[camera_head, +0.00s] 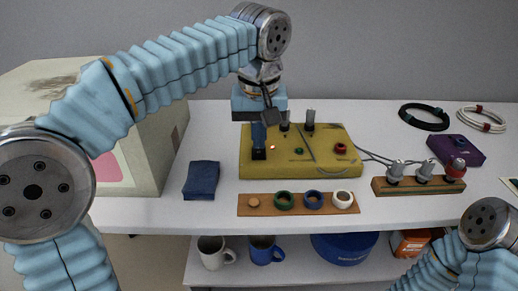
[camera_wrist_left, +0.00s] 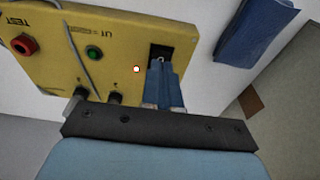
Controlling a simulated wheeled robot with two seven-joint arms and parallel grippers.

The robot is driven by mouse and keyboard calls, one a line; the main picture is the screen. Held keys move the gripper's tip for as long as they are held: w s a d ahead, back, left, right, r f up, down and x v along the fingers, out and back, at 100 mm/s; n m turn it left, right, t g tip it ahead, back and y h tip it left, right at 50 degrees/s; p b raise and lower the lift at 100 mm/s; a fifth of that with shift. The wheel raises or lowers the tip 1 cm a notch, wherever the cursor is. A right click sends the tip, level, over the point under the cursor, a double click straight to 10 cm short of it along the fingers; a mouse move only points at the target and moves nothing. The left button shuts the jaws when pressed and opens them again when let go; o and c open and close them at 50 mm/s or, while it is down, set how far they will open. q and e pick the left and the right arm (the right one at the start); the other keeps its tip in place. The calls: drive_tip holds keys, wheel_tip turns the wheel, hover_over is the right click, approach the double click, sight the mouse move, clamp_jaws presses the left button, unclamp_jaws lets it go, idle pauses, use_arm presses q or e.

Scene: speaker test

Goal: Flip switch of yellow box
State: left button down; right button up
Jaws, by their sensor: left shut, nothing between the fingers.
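The yellow box (camera_head: 315,165) lies on the white table, with a green button, a red button and black plugs on its top. In the left wrist view the yellow box (camera_wrist_left: 70,40) shows a black switch plate (camera_wrist_left: 160,50) with a small metal lever, and a lit spot beside it. My left gripper (camera_head: 259,150) is shut and empty, pointing down at the box's left end. In the left wrist view its fingertips (camera_wrist_left: 160,66) are right at the switch plate and partly hide it; I cannot tell whether they touch the lever. My right gripper is out of view.
A folded blue cloth (camera_head: 201,180) lies left of the box. A wooden strip with rings (camera_head: 300,210) lies in front. A plug rack (camera_head: 400,186), a purple box (camera_head: 445,148) and cable coils (camera_head: 424,116) are on the right. A large pale box (camera_head: 150,150) stands left.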

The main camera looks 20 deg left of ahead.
sight(259, 153)
use_arm(q)
drive_tip(key=shift+f+b, duration=0.65)
drive_tip(key=shift+f, duration=0.25)
idle(0.4)
drive_tip(key=shift+r, duration=0.2)
wheel_tip(259, 153, up, 2)
drive_tip(key=p, duration=0.3)
drive_tip(key=shift+r, duration=0.25)
wheel_tip(259, 153, up, 4)
drive_tip(key=p, duration=0.3)
drive_tip(key=shift+r+p, duration=0.15)
drive_tip(key=shift+p, duration=0.25)
